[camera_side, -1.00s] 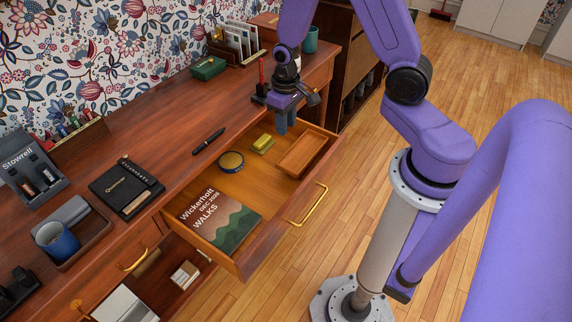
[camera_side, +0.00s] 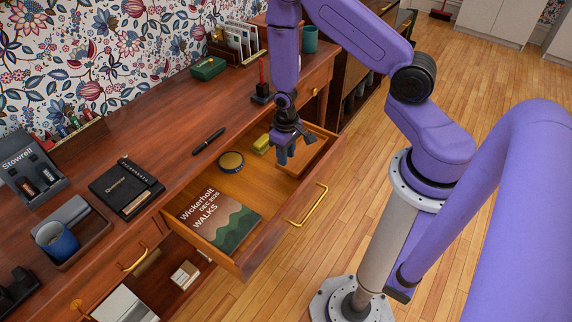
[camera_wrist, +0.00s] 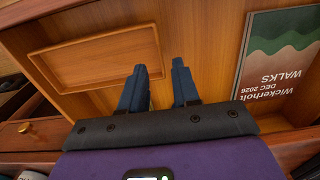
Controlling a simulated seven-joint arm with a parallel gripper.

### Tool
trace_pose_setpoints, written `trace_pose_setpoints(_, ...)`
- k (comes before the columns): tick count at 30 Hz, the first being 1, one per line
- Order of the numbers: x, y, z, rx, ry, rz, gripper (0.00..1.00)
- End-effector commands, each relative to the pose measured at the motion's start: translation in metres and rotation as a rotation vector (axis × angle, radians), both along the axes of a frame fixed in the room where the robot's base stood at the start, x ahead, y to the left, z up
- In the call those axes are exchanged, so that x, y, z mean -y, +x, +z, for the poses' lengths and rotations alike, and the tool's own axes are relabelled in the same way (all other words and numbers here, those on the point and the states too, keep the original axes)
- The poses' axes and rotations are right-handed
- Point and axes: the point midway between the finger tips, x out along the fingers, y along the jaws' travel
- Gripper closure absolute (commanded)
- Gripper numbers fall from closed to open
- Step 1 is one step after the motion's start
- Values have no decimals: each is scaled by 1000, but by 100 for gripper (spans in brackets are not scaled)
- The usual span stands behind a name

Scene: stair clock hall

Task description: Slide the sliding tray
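The sliding tray is a shallow, rectangular wooden tray (camera_side: 313,161) inside the open drawer, at its right end in the side view. In the wrist view the tray (camera_wrist: 100,60) lies to the left and shows its raised rim. My gripper (camera_side: 287,154) is low over the drawer and hides part of the tray in the side view. In the wrist view the gripper (camera_wrist: 158,68) is open, with two blue fingers apart and nothing between them. The left finger overlaps the tray's near right corner; I cannot tell whether they touch.
Bare drawer floor lies between the tray and booklet. A pen (camera_side: 208,141) and red-topped stand (camera_side: 262,92) are on the desk behind.

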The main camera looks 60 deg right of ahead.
Motion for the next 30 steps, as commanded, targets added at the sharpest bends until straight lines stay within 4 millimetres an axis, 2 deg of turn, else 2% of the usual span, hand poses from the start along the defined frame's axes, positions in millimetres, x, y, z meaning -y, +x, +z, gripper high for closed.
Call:
trace_pose_setpoints(6, 0, -1, -28, -2, 0, 0, 69)
trace_pose_setpoints(12, 0, 0, -44, 0, 0, 0, 69)
trace_pose_setpoints(25, 0, 0, -50, 0, 0, 0, 69)
trace_pose_setpoints(27, 0, 0, -50, 0, 0, 0, 92)
trace_pose_setpoints(28, 0, 0, -50, 0, 0, 0, 100)
trace_pose_setpoints(30, 0, 0, -50, 0, 0, 0, 100)
